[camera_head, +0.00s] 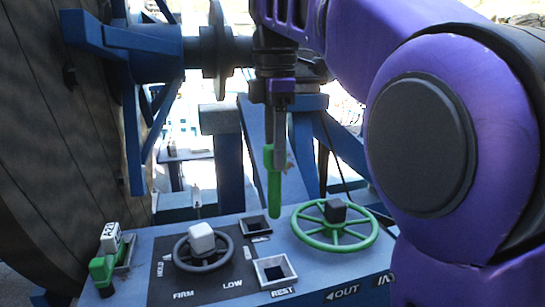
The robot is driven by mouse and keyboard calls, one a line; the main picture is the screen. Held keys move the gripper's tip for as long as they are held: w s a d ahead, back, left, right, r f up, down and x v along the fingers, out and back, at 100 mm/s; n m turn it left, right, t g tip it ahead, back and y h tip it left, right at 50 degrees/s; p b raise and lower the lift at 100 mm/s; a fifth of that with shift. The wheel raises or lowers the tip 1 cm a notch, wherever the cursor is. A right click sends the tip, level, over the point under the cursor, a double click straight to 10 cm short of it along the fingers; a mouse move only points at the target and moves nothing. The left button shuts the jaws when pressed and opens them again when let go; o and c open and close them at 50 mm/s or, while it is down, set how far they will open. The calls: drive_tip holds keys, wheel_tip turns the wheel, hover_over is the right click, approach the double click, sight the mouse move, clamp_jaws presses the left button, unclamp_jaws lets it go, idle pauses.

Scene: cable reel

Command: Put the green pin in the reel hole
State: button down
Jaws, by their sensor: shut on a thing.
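The green pin (273,195) hangs roughly upright above the blue control panel, between the grey wheel and the green wheel. My gripper (279,150) points down and is shut on the pin's upper part. The pin's lower end looks close to a square opening (256,226) in the panel; I cannot tell the height between them. The large wooden reel (55,150) fills the left side, with a blue hub and arms on its face. I cannot make out the reel hole for certain.
The panel (225,291) carries a grey handwheel (203,249), a green handwheel (335,225), a second square socket (275,271) marked REST, and a green lever (103,268) at left. A blue stand (229,155) rises behind. My purple arm covers the right side.

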drive_tip(key=shift+r, duration=2.95)
drive_tip(key=w+a+f, duration=0.2)
drive_tip(key=w+f, duration=0.5)
drive_tip(key=w, duration=0.1)
drive_tip(key=w+a+f, duration=0.3)
drive_tip(key=w+f, duration=0.4)
drive_tip(key=w, duration=0.1)
wheel_tip(320, 180, down, 14)
drive_tip(key=b, duration=0.3)
drive_tip(key=shift+w+f, duration=0.15)
drive_tip(key=shift+d, duration=0.1)
drive_tip(key=shift+p, duration=0.3)
idle(0.3)
